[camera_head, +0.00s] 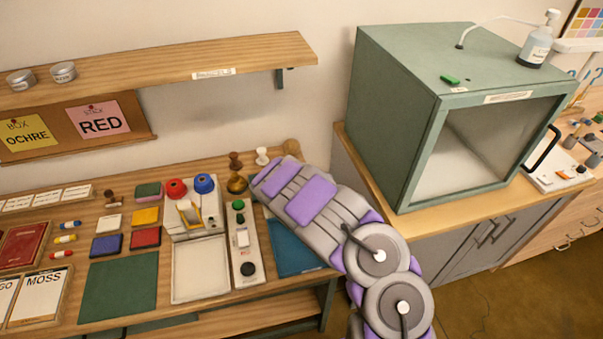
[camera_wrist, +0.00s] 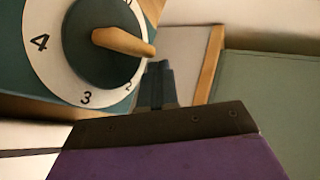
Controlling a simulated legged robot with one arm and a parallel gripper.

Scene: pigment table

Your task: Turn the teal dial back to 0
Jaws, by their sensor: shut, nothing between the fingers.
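The teal dial (camera_wrist: 82,62) fills the upper left of the wrist view. It has a dark round hub, a white ring with black numerals and a wooden pointer (camera_wrist: 122,42). The 4, 3 and 2 are readable; a numeral at the top edge is cut off. The pointer's tip points right, past the 2, and covers part of the ring there. My gripper (camera_wrist: 157,80) is shut and empty, its dark fingertips just below the pointer's tip; I cannot tell whether they touch it. In the head view my arm hides the fingers, and I cannot make out the dial.
In the head view a green cabinet (camera_head: 395,110) stands right of my arm. A shelf (camera_head: 160,70) hangs above the wooden table, which holds a switch panel (camera_head: 243,245), a white device (camera_head: 193,215), coloured blocks and a green mat (camera_head: 120,287). A teal tray (camera_head: 290,250) lies beneath my arm.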

